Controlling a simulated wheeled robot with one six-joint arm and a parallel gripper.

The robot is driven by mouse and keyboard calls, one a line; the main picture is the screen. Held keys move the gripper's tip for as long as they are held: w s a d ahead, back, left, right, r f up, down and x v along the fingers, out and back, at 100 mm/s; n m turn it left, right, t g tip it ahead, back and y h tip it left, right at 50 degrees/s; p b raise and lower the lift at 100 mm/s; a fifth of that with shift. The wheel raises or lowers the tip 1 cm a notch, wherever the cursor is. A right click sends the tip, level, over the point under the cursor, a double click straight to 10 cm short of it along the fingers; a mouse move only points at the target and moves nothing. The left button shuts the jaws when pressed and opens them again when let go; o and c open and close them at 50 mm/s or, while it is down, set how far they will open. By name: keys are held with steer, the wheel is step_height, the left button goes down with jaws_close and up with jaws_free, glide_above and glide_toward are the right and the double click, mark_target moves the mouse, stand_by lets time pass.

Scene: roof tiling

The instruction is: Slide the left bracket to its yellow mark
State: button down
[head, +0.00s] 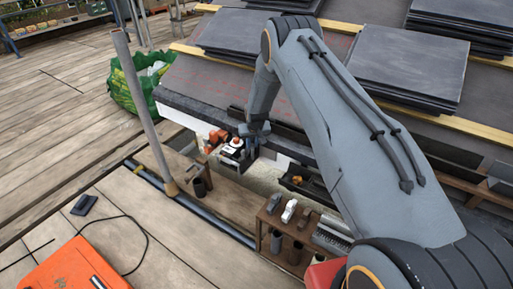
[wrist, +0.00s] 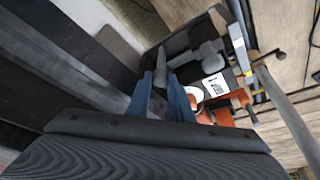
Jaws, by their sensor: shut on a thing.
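My gripper (head: 254,130) is low at the roof's eave, beside a dark gutter-like part. In the wrist view, its two blue-grey fingers (wrist: 166,95) are shut on a grey upright part (wrist: 160,63), which looks like the left bracket. The fingers and the dark body in front hide most of it. A small yellow patch (head: 138,168) shows on the dark pipe on the deck. I cannot tell if it is the bracket's mark; no other clear mark shows near the gripper.
An orange tool (head: 216,138) lies just left of my gripper. A wooden rack (head: 270,222) with several tools stands in front. A pole (head: 145,110) rises at left, near a green bag (head: 124,92). Slate stacks (head: 410,66) lie on the roof.

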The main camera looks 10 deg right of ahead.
steer(key=shift+a, duration=0.1)
steer(key=c, duration=1.9)
jaws_free()
steer(key=shift+o, duration=0.2)
steer(key=p+v, duration=0.1)
steer(key=v, duration=0.6)
steer(key=shift+r, duration=0.35)
steer(key=shift+s, duration=0.15)
